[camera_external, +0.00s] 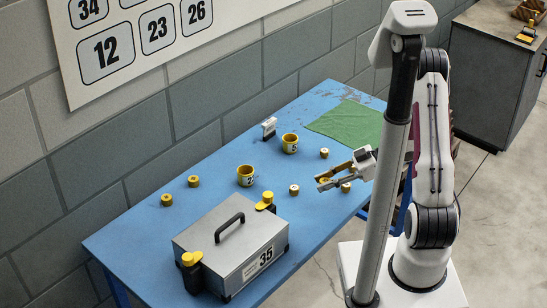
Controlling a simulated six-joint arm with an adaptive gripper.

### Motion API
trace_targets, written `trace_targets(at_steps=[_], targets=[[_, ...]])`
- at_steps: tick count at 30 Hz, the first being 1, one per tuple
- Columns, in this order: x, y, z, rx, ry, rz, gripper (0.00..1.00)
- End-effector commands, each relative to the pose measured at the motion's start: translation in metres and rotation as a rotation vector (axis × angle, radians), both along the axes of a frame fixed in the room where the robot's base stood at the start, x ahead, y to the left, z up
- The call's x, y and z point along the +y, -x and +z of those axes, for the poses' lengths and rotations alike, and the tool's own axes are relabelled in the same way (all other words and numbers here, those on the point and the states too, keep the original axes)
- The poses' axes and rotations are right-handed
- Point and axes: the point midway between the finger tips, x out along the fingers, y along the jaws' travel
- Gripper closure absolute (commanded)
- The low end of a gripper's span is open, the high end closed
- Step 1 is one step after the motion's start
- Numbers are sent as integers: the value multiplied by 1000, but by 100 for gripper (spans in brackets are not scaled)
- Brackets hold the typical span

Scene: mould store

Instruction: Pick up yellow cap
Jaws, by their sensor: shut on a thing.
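My gripper (321,182) is over the right part of the blue table (215,155), its fingers pointing left. It is shut on a small yellow cap (326,181), which shows between the fingertips and is partly hidden by them. I cannot tell whether this cap still touches the table.
A grey case (222,245) with a black handle and yellow-topped latches stands at the front. Two yellow numbered cups (245,176) (290,143) stand mid-table, near a small grey-white block (269,127). A green cloth (347,122) lies at the back right.

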Motion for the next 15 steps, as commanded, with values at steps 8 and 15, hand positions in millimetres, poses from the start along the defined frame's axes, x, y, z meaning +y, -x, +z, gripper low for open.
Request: trace_targets(at_steps=[8,15], targets=[[-34,-34,0,-1,0,0,88],[-49,-50,0,-1,-1,0,88]])
